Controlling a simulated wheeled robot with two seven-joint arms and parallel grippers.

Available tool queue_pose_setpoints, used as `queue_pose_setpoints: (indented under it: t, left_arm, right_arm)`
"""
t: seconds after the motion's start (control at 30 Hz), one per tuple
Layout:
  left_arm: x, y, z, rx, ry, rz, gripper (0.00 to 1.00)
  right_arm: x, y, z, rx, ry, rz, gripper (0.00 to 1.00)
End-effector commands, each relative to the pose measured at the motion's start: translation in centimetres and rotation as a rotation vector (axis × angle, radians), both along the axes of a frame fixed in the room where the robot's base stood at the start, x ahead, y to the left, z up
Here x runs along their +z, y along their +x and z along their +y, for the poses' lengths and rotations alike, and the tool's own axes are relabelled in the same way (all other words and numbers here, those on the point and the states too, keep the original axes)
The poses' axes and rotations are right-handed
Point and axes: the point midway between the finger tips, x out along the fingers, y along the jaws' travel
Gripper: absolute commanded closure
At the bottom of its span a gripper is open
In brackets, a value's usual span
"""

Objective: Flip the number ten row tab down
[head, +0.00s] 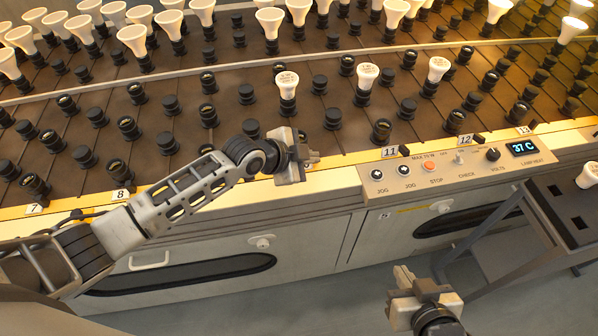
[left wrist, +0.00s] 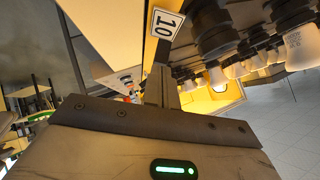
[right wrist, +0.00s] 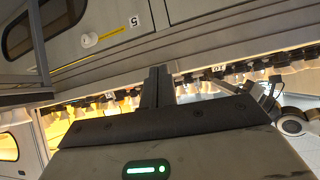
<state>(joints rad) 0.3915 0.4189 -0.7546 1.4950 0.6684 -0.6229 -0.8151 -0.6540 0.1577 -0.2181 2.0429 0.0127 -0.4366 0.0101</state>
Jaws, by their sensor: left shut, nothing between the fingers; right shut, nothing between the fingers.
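The number ten plate (left wrist: 165,22) is white with black digits and sits on the rail edge, just beyond the fingers in the left wrist view. My left gripper (head: 312,157) is shut and empty, at the front rail left of the number 11 plate (head: 389,152). My right gripper (head: 402,274) is shut and empty, low in front of the cabinets, well away from the rail.
Dark tabs stand beside the number 11 (head: 404,150) and number 12 (head: 478,138) plates. A control panel (head: 455,172) with buttons and a display juts out right of my left gripper. Socket rows with several bulbs lie behind the rail. A dark cart (head: 560,215) stands at right.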

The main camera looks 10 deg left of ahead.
Motion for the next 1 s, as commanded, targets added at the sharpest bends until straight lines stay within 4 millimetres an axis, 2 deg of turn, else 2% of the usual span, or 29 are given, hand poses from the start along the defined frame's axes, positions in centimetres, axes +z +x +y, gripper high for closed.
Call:
queue_pose_setpoints:
  t: [0.17,0.23,1.0]
  left_arm:
    - [-0.1,1.1,0.8,0.007,-0.062,0.15,1.0]
    - [-0.1,1.2,1.2,0.014,-0.084,0.199,1.0]
    - [1.7,1.1,1.2,0.015,-0.083,0.189,1.0]
  right_arm:
    - [-0.9,0.1,0.1,0.0,0.004,-0.001,1.0]
    - [-0.6,0.2,0.2,-0.001,0.014,-0.007,1.0]
    - [0.9,-0.3,0.5,-0.009,0.025,0.003,1.0]
